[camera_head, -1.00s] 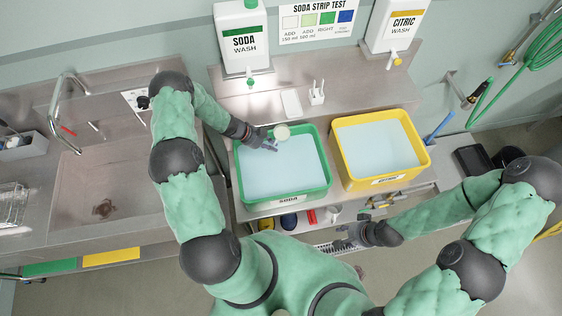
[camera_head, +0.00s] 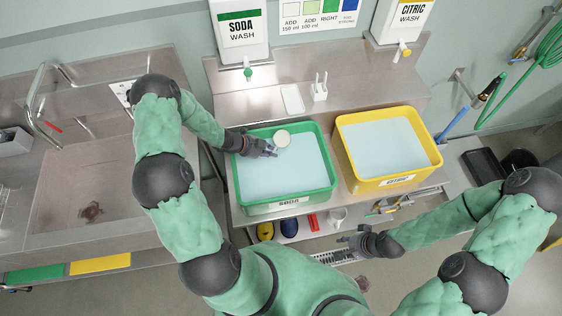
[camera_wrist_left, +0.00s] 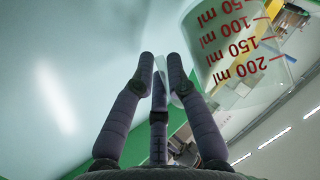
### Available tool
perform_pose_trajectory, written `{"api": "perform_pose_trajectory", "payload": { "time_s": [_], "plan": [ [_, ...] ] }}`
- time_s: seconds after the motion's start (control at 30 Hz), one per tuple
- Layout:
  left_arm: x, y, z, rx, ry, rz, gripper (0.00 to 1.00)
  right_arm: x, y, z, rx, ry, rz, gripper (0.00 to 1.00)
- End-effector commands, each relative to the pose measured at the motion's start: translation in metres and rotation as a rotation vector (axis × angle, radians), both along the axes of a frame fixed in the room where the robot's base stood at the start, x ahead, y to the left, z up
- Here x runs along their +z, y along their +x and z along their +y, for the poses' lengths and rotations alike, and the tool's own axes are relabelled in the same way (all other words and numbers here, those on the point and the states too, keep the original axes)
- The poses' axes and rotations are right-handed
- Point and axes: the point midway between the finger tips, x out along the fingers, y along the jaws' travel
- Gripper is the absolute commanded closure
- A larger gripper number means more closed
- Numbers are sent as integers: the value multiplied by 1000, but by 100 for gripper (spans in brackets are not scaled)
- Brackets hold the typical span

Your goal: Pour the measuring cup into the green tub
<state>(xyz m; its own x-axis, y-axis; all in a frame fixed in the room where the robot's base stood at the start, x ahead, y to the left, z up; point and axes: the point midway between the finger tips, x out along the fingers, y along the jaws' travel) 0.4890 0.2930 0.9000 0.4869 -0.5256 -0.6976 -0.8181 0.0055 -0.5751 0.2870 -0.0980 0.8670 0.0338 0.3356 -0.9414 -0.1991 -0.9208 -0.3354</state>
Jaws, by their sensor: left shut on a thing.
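The green tub (camera_head: 284,199), labelled SODA, holds pale blue liquid. My left gripper (camera_head: 271,150) is over its back left part, shut on the measuring cup (camera_head: 282,138). The cup is whitish and clear, and its round opening shows near the tub's back rim. In the left wrist view the cup (camera_wrist_left: 236,50) has red ml marks and sits at the fingertips of the gripper (camera_wrist_left: 161,75). I cannot tell how far it is tilted or whether any liquid is in it. My right gripper (camera_head: 347,240) is low in front of the tubs, too small to read.
A yellow tub (camera_head: 388,183) of pale liquid stands right of the green tub. Soda (camera_head: 241,32) and citric (camera_head: 402,18) dispensers hang behind. A white tray (camera_head: 292,99) lies behind the green tub. A steel sink (camera_head: 85,190) is at left. Items crowd the shelf below.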

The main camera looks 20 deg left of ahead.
Motion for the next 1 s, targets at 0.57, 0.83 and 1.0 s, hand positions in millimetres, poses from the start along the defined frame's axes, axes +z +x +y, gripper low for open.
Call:
{"api": "perform_pose_trajectory", "payload": {
  "time_s": [0.57, 0.83, 1.0],
  "plan": [
    [-2, 0, 1, 2, 27, -75, 100, -35, 0, 0, 0, 0, 0, 62],
    [-2, 1, 1, 3, 41, -110, 100, -50, 0, 0, 0, 0, 0, 62],
    [-2, 1, 1, 3, 48, -131, 100, -59, 0, 0, 0, 0, 0, 62]
  ]
}}
